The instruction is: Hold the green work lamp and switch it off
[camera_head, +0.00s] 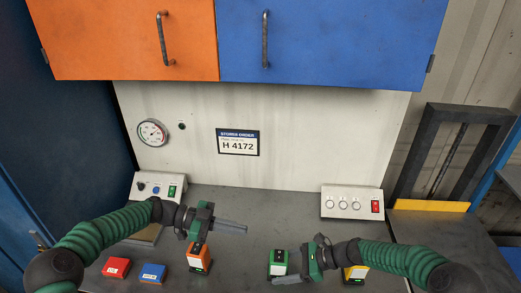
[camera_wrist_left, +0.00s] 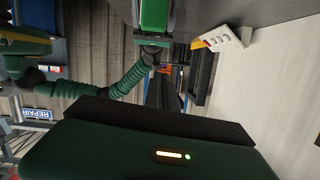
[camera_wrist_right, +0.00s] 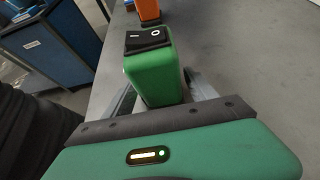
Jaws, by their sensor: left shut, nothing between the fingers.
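The green work lamp (camera_head: 277,258) stands on the bench right of centre in the head view. In the right wrist view the lamp (camera_wrist_right: 157,78) is a green block with a black rocker switch (camera_wrist_right: 148,39) on top, marked with a dash and a circle. My right gripper (camera_head: 287,270) is at the lamp, with one finger on each side of it. Whether both fingers touch it I cannot tell. My left gripper (camera_head: 230,226) is shut and empty, above the bench near the orange lamp and up and left of the green lamp.
An orange lamp (camera_head: 198,259) stands below my left gripper. A yellow lamp (camera_head: 356,272) is partly behind my right arm. Red (camera_head: 115,268) and blue (camera_head: 152,273) blocks lie at left. Switch boxes stand at the back left (camera_head: 152,184) and back right (camera_head: 350,202). The bench middle is clear.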

